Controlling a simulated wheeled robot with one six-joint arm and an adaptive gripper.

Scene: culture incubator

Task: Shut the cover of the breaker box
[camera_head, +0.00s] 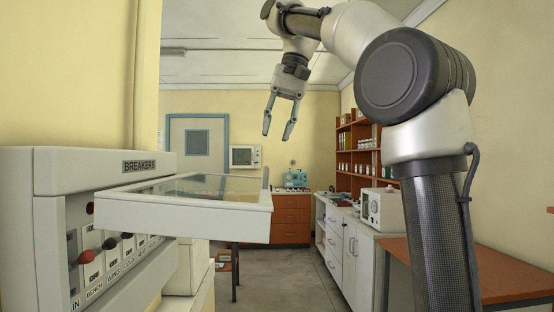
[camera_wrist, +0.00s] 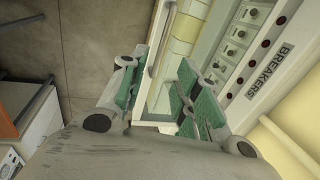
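The breaker box (camera_head: 45,175) is a pale grey cabinet at the left of the head view, labelled BREAKERS. Its cover (camera_head: 235,218), a pale frame with a clear pane, stands open and sticks out about level to the right. The switches on the box front are exposed. My gripper (camera_head: 278,129) hangs above and beyond the cover in the head view, fingers pointing down, apart and empty. In the wrist view, the spread fingers (camera_wrist: 163,88) show with part of the cover (camera_wrist: 157,45) in the gap beyond them; I see no contact. The box (camera_wrist: 240,65) lies to their right.
A wooden bench (camera_head: 455,268) stands at the right, beside a white cabinet run (camera_head: 350,245) with a small appliance (camera_head: 382,208) on it. Red-brown drawers (camera_head: 291,215) and shelves are at the back. The floor (camera_head: 285,285) between is clear.

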